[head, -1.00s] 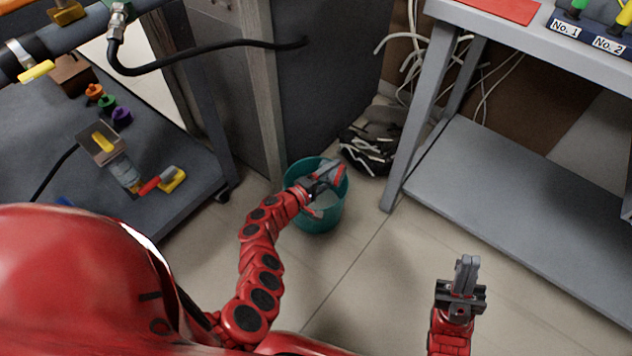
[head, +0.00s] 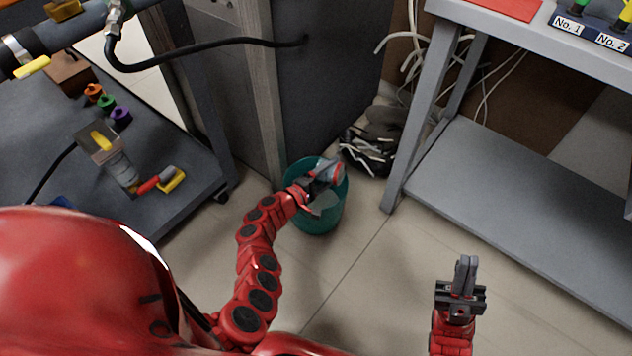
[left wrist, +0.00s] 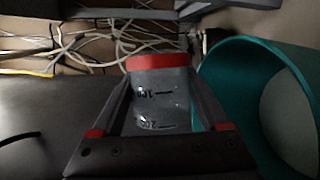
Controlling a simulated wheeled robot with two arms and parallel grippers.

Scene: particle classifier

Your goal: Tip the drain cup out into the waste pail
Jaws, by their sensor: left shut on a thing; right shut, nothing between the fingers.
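The drain cup (left wrist: 160,95) is a clear measuring cup with dark graduation marks and a red rim. My left gripper (head: 327,177) is shut on the cup, with a finger on either side of it in the left wrist view. The teal waste pail (head: 313,221) stands on the floor, and the gripper and cup are over its opening in the head view. The pail (left wrist: 215,85) is right of the cup in the left wrist view. A pale patch shows inside the pail; I cannot tell what it is. My right gripper (head: 466,272) is shut and empty.
A dark cabinet (head: 325,95) stands behind the pail. A grey cart (head: 195,180) is on the left, and a grey shelf bench (head: 520,210) on the right. Loose cables (head: 372,150) lie behind the pail. Open floor lies in front.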

